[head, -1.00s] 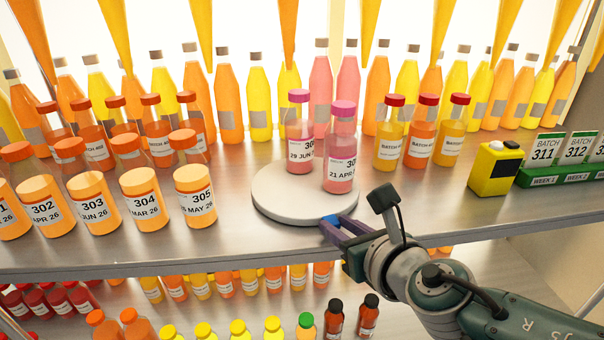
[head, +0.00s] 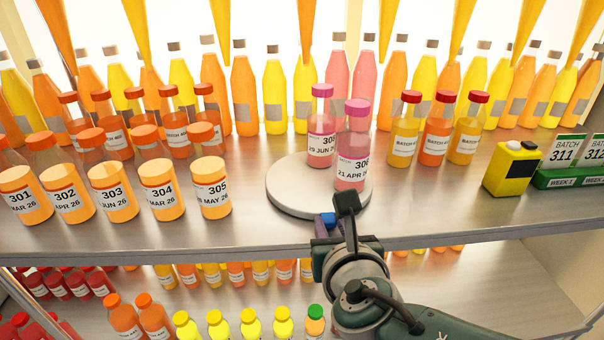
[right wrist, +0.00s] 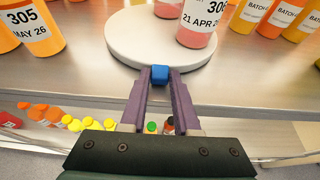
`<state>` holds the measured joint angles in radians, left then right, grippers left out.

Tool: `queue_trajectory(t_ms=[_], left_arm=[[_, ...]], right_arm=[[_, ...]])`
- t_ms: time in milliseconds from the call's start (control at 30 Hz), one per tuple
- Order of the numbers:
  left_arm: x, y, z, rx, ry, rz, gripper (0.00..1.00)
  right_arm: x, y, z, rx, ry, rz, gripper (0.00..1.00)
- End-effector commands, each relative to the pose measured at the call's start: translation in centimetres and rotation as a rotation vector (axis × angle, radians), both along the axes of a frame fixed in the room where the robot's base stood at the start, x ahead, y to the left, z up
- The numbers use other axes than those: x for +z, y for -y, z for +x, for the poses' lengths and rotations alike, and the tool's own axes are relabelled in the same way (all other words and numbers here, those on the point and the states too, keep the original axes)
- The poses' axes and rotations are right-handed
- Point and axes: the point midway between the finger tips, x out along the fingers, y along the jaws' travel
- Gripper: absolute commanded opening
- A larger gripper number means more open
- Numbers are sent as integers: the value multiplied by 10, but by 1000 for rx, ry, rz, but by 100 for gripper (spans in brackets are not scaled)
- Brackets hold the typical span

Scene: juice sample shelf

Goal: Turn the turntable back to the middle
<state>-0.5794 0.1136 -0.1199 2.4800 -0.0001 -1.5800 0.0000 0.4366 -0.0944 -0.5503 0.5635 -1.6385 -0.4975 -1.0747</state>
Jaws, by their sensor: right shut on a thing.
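The turntable (head: 288,199) is a round pale grey disc on the upper shelf. Two pink bottles with magenta caps stand on it, a rear one (head: 321,130) and a front one (head: 354,150) labelled 21 APR. A small blue handle (right wrist: 160,74) sits at its front rim, nearly central in the right wrist view. My right gripper (right wrist: 160,80) has its purple fingers on both sides of the handle, shut on it. In the head view this gripper (head: 326,224) is partly hidden by its own wrist parts. My left gripper is not in view.
Orange jars 301 to 305 (head: 210,190) stand left of the turntable. Red-capped bottles (head: 438,130) and a yellow-and-black device (head: 512,168) stand to the right. The shelf's front edge (head: 240,250) runs below. A lower shelf holds more bottles.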

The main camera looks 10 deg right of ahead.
Motion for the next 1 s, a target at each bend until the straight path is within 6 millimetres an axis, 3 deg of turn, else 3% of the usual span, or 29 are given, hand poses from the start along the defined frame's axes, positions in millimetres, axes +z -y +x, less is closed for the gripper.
queue_trajectory(t_ms=[333,367,600,867,1000], left_arm=[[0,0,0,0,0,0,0],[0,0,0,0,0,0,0],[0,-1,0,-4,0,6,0],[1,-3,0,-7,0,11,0],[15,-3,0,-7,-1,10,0]], right_arm=[[1,0,1,0,1,0,0],[1,0,1,0,1,0,33],[0,0,0,0,1,0,60],[1,0,-1,0,0,0,60],[9,-1,-12,0,-2,0,60]])
